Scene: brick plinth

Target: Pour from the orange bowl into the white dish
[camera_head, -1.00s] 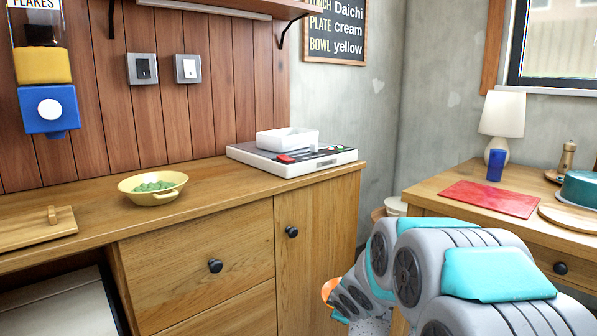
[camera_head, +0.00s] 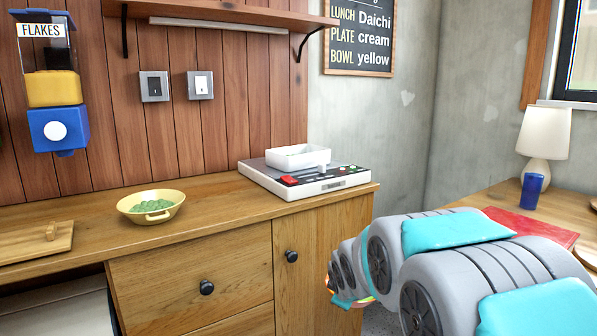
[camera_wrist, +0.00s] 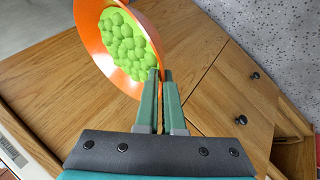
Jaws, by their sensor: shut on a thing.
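The orange bowl (camera_wrist: 98,45) shows in the wrist view, tilted in that picture and holding many light green balls (camera_wrist: 126,43). My gripper (camera_wrist: 161,78) is shut on its rim. In the head view my arm hides most of the bowl; only a sliver of orange shows at the arm's far end. The white dish (camera_head: 298,157) is a rectangular, open dish on a white and dark scale-like device (camera_head: 318,183) on the wooden counter. The bowl is apart from the dish, in front of and below the counter top's right end in the head view.
A yellow bowl (camera_head: 151,207) with green balls stands on the counter left of the device. A wooden board (camera_head: 38,243) lies further left. A blue and yellow dispenser (camera_head: 56,105) hangs on the wall. A side table at right bears a lamp (camera_head: 545,140), a blue cup (camera_head: 532,190) and a red mat (camera_head: 525,228).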

